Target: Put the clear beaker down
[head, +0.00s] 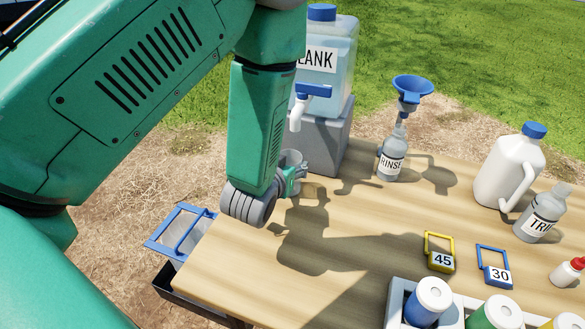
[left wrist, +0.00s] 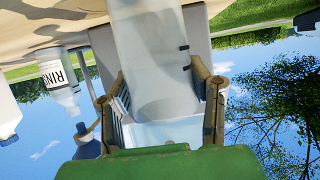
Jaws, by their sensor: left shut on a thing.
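The clear beaker (head: 291,158) shows partly behind my left gripper (head: 292,181), in front of the grey block and a little below the white spigot (head: 297,114). In the left wrist view the see-through beaker (left wrist: 150,52), with dark marks on its side, sits between the two fingers of the left gripper (left wrist: 161,108), which are shut on it. That view looks upside down. I cannot tell whether the beaker's base touches the table (head: 330,262). My right gripper is not in view.
The BLANK tank (head: 335,75) stands on the grey block (head: 325,140). The RINSE bottle (head: 392,160) with a blue funnel (head: 412,88), white jug (head: 508,170) and tags 45 (head: 440,262) and 30 (head: 497,278) stand right. A blue-handled box (head: 190,230) is left. The table's middle is clear.

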